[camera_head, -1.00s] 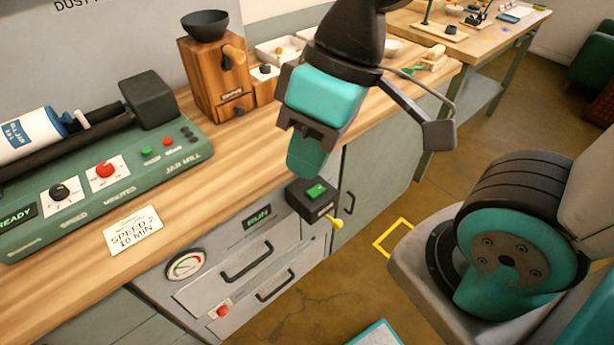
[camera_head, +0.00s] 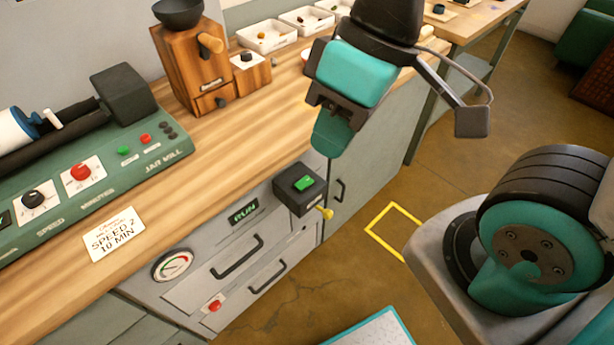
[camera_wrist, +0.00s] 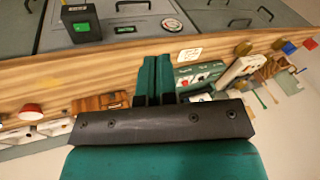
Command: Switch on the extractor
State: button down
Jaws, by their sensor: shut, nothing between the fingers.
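The extractor's switch box (camera_head: 300,190) is dark, with a green button (camera_head: 304,183) on top and a yellow knob (camera_head: 325,212) at its lower right. It is mounted on the grey cabinet front, beside a lit green RUN display (camera_head: 243,212). In the wrist view the switch box (camera_wrist: 83,27) is at the upper left, its green button (camera_wrist: 81,27) facing the camera. My gripper (camera_head: 328,140) is above and slightly right of the box in the head view, apart from it. In the wrist view the gripper's teal fingers (camera_wrist: 155,75) are together and empty.
A round gauge (camera_head: 173,265), drawer handles and a red button (camera_head: 215,305) are on the cabinet front. The jar mill (camera_head: 120,150), a card (camera_head: 113,233) and a wooden grinder (camera_head: 195,60) stand on the wooden counter. Floor right of the cabinet is open, with a yellow outline (camera_head: 392,232).

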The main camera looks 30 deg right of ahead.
aim_at(302, 186)
jog(key=w+d+f+m+h+b, duration=0.1)
jog(key=w+f+b, duration=0.3)
jog(key=w+f, duration=0.5)
jog(key=w+d+f+m+h+b, duration=0.2)
jog(key=w+f+b, duration=0.3)
jog(key=w+f, duration=0.3)
jog(key=shift+w+d+f+h, duration=0.4)
jog(key=shift+w+d+h, duration=0.2)
jog(key=shift+w+d, duration=0.2)
notch_tip(302, 186, down, 14)
jog(key=shift+f, duration=0.1)
